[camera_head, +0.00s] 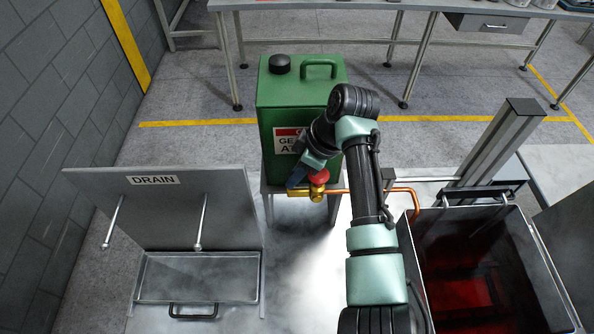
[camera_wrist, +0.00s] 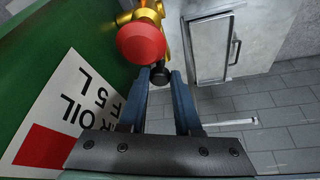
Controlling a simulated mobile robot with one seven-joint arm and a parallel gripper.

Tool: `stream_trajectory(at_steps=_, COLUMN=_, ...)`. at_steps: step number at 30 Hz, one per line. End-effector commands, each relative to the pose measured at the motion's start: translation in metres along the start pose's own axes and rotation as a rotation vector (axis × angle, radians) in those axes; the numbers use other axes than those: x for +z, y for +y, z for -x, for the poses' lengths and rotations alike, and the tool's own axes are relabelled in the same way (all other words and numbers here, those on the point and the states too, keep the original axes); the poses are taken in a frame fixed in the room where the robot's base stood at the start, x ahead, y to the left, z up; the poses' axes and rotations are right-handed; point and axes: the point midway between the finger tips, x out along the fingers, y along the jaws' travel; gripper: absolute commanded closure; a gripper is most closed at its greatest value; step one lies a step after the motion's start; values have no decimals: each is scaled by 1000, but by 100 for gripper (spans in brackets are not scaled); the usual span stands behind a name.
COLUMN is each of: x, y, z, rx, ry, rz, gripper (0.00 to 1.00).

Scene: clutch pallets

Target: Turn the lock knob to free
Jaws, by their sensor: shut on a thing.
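A brass valve (camera_head: 317,194) with a red knob (camera_head: 319,176) sits at the front foot of the green oil can (camera_head: 291,92). In the wrist view the red knob (camera_wrist: 141,44) is large, at the top centre, with brass behind it. A small black knob (camera_wrist: 159,76), which looks like the lock knob, sits just below and right of it. My gripper (camera_wrist: 161,84) has its two blue fingers around this black knob and is shut on it. In the head view my gripper (camera_head: 297,179) is beside the valve, and the black knob cannot be made out there.
A copper pipe (camera_head: 385,190) runs right from the valve to an open tank (camera_head: 536,240) with dark red liquid inside. A drain box (camera_head: 255,278) with a raised lid (camera_head: 165,215) stands at left. A workbench (camera_head: 350,5) is behind.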

Motion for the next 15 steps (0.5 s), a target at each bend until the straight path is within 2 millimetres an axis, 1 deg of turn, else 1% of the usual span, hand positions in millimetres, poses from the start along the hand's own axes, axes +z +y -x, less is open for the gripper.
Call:
stream_trajectory(at_steps=8, x=0, y=0, z=1, rx=3, ry=1, rz=-5, gripper=100)
stream_trajectory(at_steps=15, x=-2, y=-1, z=2, rx=29, ry=2, rz=-72, gripper=100)
